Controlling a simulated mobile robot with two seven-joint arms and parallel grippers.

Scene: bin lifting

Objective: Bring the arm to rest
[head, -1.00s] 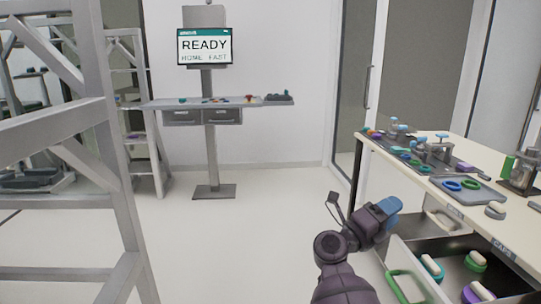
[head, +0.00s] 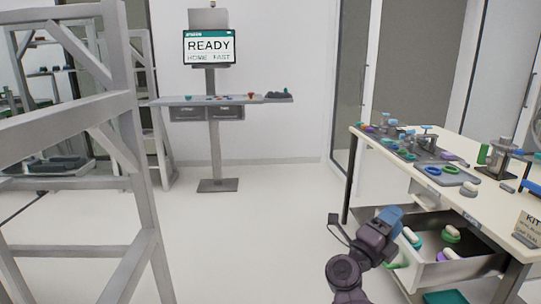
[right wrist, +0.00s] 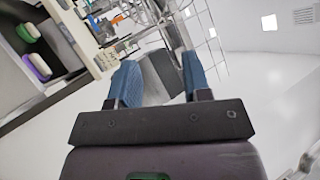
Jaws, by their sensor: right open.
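My right arm (head: 358,262) is raised at the lower middle of the head view, in front of the workbench's open drawer. Its gripper (head: 391,217) has blue fingers. In the right wrist view the two blue fingers of the gripper (right wrist: 160,78) stand apart with nothing held between them. The drawer and bench appear at the left of that view, apart from the fingers. My left gripper is not in view.
The workbench (head: 465,200) stands at right with rings, trays and fixtures on top. Its open drawer (head: 465,268) holds several capped pieces. A grey metal frame (head: 125,130) stands at left. A console (head: 215,100) reading READY stands at the back. The floor between is clear.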

